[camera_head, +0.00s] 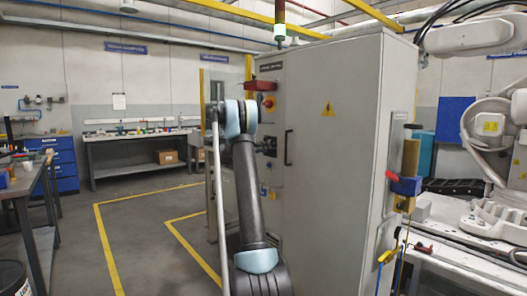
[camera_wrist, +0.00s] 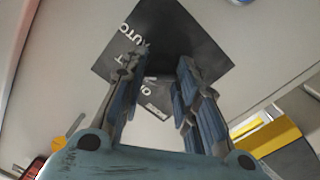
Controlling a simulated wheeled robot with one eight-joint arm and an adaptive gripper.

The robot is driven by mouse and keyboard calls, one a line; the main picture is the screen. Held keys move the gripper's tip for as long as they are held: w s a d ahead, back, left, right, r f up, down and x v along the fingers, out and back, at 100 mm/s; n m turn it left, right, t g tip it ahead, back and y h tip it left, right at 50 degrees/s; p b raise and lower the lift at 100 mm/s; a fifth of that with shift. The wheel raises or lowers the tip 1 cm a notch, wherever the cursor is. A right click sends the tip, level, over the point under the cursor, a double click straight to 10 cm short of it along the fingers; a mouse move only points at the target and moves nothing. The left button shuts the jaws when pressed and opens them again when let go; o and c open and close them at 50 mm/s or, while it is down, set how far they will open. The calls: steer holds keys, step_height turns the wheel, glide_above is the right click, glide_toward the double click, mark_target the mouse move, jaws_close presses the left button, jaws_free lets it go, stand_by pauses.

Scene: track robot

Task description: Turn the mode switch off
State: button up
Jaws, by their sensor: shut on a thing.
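The mode switch has a black square plate on the grey cabinet front. In the wrist view the plate (camera_wrist: 190,32) appears turned, with white "AUTO" and "O" lettering partly covered by my fingers. Its dark knob (camera_wrist: 160,63) lies between the fingertips, hard to make out against the plate. My gripper (camera_wrist: 161,75) faces the plate and is shut on the knob, one blue-grey finger on each side. In the head view the dark plate (camera_head: 269,146) shows just right of my arm, which hides the gripper. The knob's exact setting cannot be told.
The grey cabinet (camera_head: 340,150) carries a red emergency stop button (camera_head: 269,102) above the switch and a door handle (camera_head: 288,147) to the right. A yellow part (camera_wrist: 268,135) shows beside my gripper in the wrist view. Open floor lies left, with yellow lines.

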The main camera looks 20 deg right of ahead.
steer(key=shift+w+n, duration=0.1)
steer(key=shift+n, duration=0.2)
steer(key=n, duration=0.4)
steer(key=shift+f+n, duration=0.1)
steer(key=shift+n, duration=0.2)
steer(key=shift+f+n+t, duration=0.1)
steer(key=shift+n+t, duration=0.3)
steer(key=shift+n, duration=2)
steer(key=o, duration=1)
steer(key=shift+f, duration=0.1)
